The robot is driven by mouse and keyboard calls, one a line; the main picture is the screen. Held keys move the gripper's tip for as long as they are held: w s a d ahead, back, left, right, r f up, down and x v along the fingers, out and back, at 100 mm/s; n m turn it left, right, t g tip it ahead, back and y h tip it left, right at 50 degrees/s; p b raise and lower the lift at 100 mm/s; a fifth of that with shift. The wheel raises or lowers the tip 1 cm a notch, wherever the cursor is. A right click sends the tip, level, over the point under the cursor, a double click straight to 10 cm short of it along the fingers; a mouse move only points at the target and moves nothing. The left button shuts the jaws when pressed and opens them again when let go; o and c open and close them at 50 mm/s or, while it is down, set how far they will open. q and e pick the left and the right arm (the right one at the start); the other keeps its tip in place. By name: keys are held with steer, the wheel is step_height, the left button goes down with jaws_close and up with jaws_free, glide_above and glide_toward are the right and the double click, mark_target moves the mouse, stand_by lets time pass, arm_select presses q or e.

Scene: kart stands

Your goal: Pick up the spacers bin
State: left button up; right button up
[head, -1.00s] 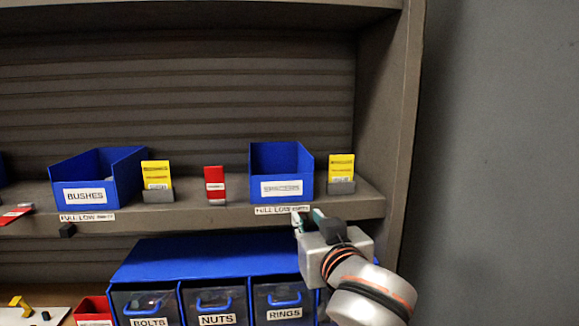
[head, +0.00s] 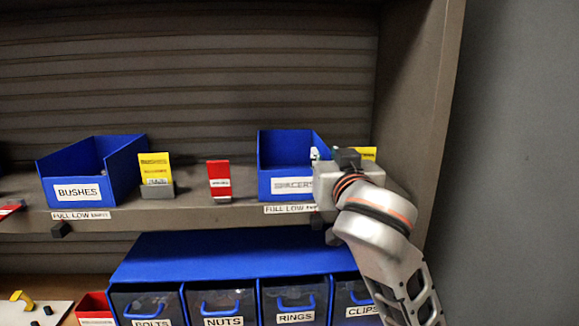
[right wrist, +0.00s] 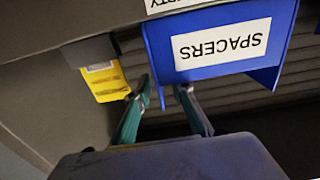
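The blue spacers bin (head: 292,187) stands on the shelf at the right, with its white SPACERS label facing front. It also shows upside down in the right wrist view (right wrist: 222,70). My right gripper (head: 316,154) is at the bin's right front corner and hides part of that side. In the right wrist view its two teal fingers (right wrist: 164,86) are apart, and the bin's side wall appears to lie between their tips. I cannot tell whether either finger touches the wall. My left gripper is not in view.
A yellow card in a grey holder (right wrist: 105,80) stands close beside the bin, partly behind my gripper in the head view. A red card (head: 219,180) and the bushes bin (head: 75,190) are to the left. Blue drawers (head: 230,255) sit below; the shelf's side panel (head: 425,120) is at right.

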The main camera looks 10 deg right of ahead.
steer(key=shift+w, duration=0.4)
steer(key=shift+c, duration=0.3)
jaws_close()
